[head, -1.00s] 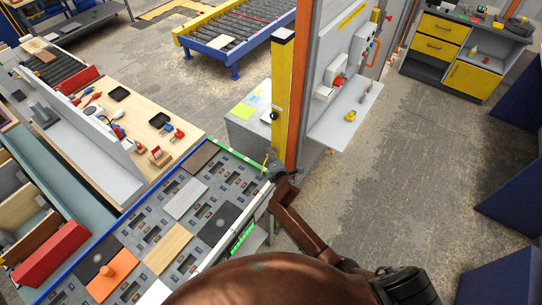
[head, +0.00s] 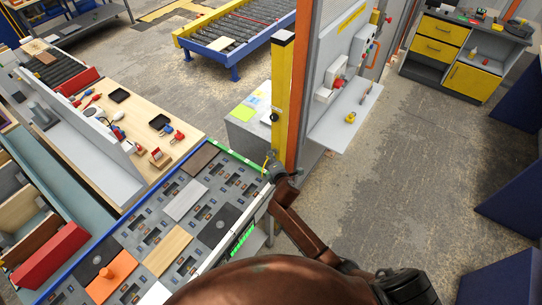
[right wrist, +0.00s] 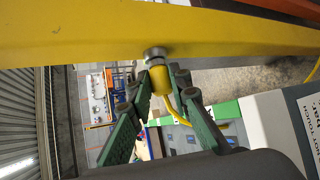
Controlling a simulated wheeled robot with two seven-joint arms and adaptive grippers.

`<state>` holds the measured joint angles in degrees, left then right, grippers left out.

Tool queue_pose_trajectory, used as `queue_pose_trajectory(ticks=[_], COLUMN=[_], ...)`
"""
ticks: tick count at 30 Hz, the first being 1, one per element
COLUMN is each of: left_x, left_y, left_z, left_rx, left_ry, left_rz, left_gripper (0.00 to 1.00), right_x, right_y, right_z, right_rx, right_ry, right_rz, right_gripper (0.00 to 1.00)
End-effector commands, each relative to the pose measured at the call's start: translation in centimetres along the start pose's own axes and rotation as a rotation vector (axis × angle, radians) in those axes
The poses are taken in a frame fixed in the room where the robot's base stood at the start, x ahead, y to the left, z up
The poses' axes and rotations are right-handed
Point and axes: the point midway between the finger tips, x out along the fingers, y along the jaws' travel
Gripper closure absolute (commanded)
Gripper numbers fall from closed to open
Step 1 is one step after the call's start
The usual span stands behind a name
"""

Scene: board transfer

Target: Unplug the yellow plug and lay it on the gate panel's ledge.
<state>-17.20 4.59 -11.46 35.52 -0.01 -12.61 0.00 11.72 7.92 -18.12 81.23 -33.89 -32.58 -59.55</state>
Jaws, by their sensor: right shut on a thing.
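The yellow plug (right wrist: 159,79) points up at a round metal socket (right wrist: 155,53) on the underside of a yellow beam in the right wrist view. The plug appears to meet the socket; no clear gap shows. A yellow cable bends from its lower end. My right gripper (right wrist: 157,88) has its green fingers on both sides of the plug and is shut on it. In the head view my right gripper (head: 271,168) is at the foot of the yellow post (head: 283,90), and the plug is tiny there. The gate panel's ledge (head: 335,133) is to its right. My left gripper is out of view.
A small yellow object (head: 350,117) lies on the ledge, whose front part is bare. The orange post (head: 298,85) stands between my right gripper and the ledge. A grey board-covered conveyor (head: 150,215) is left of the gripper. Open floor (head: 410,180) is to the right.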

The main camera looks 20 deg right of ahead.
Motion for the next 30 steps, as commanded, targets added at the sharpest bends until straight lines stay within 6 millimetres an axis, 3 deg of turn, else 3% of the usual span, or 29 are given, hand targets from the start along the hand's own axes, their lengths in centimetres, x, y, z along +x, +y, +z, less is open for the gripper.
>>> queue_pose_trajectory(ticks=[30], left_x=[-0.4], left_y=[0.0], left_z=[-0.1], left_rx=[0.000], left_ry=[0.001], left_rz=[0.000], left_gripper=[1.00], right_x=[-1.4], right_y=[0.0], right_z=[-1.8], right_rx=[0.001], right_ry=[0.001], right_rz=[0.000], right_gripper=[1.00])
